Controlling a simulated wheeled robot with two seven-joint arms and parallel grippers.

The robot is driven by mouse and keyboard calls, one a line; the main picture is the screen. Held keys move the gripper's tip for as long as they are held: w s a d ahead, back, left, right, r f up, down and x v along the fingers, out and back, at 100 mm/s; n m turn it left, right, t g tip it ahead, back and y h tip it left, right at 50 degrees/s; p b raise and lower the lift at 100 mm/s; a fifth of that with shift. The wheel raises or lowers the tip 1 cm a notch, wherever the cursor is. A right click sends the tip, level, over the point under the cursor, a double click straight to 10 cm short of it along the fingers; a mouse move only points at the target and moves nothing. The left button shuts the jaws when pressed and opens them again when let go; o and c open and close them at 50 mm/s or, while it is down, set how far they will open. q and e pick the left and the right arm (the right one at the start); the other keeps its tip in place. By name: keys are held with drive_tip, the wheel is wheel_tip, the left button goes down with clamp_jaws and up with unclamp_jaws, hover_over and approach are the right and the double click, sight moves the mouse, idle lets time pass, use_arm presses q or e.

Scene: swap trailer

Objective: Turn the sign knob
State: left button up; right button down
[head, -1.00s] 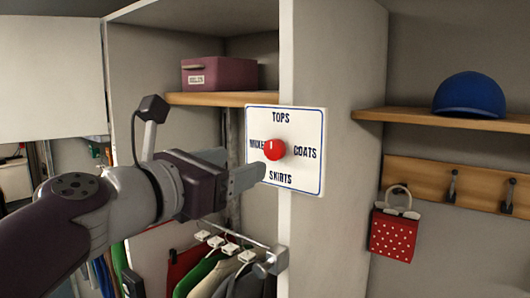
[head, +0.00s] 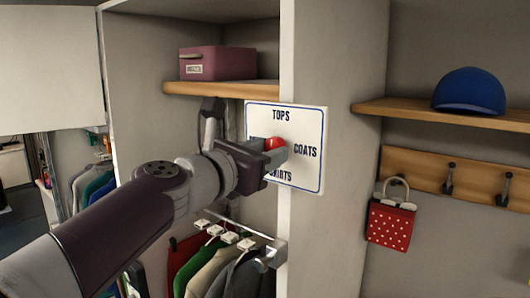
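The white sign (head: 308,122) with a blue border is fixed to the front edge of the wardrobe's partition. It reads TOPS at the top, COATS at the right and SKIRTS, partly covered, at the bottom; the left word is mostly hidden. The red round knob (head: 274,143) is at the sign's middle, partly hidden by my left gripper (head: 275,153). The fingers are at the knob, one in front of its lower part. I cannot tell whether they grip it or how far apart they are. The knob's pointer is not visible. My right gripper is not in view.
A purple box (head: 217,64) sits on the wooden shelf (head: 205,90) at the left. Clothes (head: 205,268) hang on a rail below the sign. At the right are a shelf with a blue cap (head: 469,91) and a red dotted bag (head: 391,223) on a hook.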

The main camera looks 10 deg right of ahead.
use_arm(q)
drive_tip(key=shift+w+a+r+m+h+b, duration=0.1)
drive_tip(key=shift+m+h+b, duration=0.15)
drive_tip(key=shift+m+b, duration=3.2)
drive_tip(key=shift+w+a+m+h+b, duration=0.2)
drive_tip(key=shift+m+b, duration=1)
drive_tip(key=shift+m, duration=4.45)
drive_tip(key=shift+s+d, duration=0.15)
drive_tip(key=o, duration=1.1)
drive_tip(key=shift+d, duration=0.1)
drive_tip(key=shift+c, duration=0.2)
